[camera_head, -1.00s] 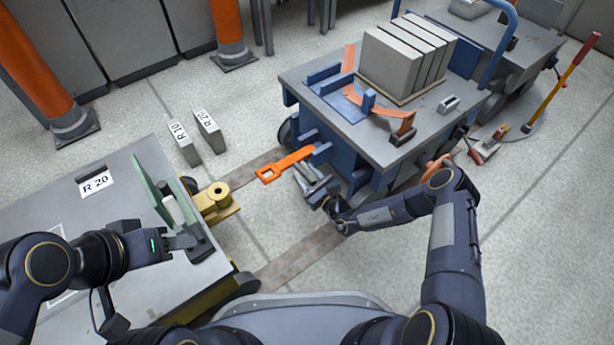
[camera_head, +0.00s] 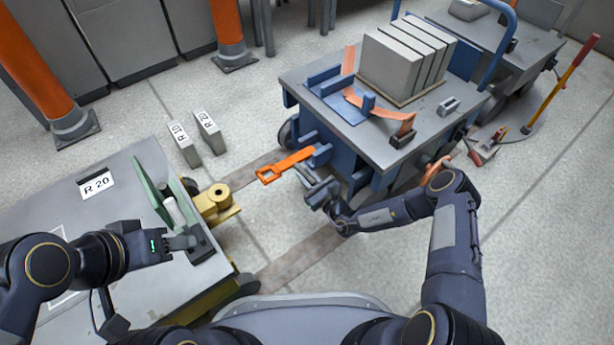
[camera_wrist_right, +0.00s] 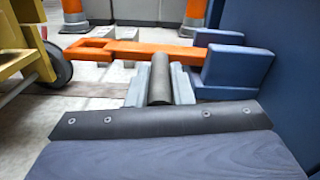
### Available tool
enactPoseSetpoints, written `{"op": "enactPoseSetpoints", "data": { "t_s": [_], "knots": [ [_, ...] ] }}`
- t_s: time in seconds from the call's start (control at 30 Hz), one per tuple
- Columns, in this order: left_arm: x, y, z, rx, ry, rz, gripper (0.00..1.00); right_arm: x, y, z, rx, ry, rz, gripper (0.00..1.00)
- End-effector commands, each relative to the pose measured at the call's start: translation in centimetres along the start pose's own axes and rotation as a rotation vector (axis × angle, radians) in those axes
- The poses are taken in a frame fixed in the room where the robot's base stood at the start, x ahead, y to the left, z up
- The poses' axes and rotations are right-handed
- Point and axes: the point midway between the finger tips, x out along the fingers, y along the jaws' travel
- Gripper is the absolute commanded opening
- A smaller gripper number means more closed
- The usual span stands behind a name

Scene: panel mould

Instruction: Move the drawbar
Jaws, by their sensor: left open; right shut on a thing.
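The orange drawbar (camera_head: 286,166) sticks out from the blue-framed cart (camera_head: 432,118) toward the yellow hitch (camera_head: 217,200) of the grey cart (camera_head: 100,235), with a gap between. Its slotted end (camera_wrist_right: 92,48) shows at left in the wrist view; its other end sits between blue blocks. My right gripper (camera_head: 314,183) is just on the near side of the drawbar, shut on a dark grey cylinder (camera_wrist_right: 160,78) that lies between its fingers. Whether the cylinder joins the drawbar is hidden. My left gripper (camera_head: 186,241) is open above the grey cart, close to a pale cylinder (camera_head: 174,211) beside a green plate.
Grey slabs (camera_head: 400,55) stand on the blue-framed cart. Two small blocks marked R 10 (camera_head: 185,146) and R 20 (camera_head: 208,132) stand on the floor. Orange posts (camera_head: 228,30) rise at the back. A red-and-yellow handle (camera_head: 566,85) leans at right.

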Motion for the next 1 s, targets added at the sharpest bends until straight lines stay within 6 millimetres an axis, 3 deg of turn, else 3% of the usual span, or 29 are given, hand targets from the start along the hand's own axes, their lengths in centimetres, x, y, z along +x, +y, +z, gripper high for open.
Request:
{"op": "enactPoseSetpoints", "data": {
  "t_s": [0.6, 1.0],
  "knots": [
    [-2.7, 1.2, -1.4, 0.000, 0.000, 0.000, 0.44, 0.0, -1.2, 3.1, 0.362, -0.007, -0.002, 0.00],
    [-3.4, 1.5, -1.7, 0.000, 0.000, 0.000, 0.44, 0.0, -2.1, 4.0, 0.541, -0.009, -0.002, 0.00]
  ]
}}
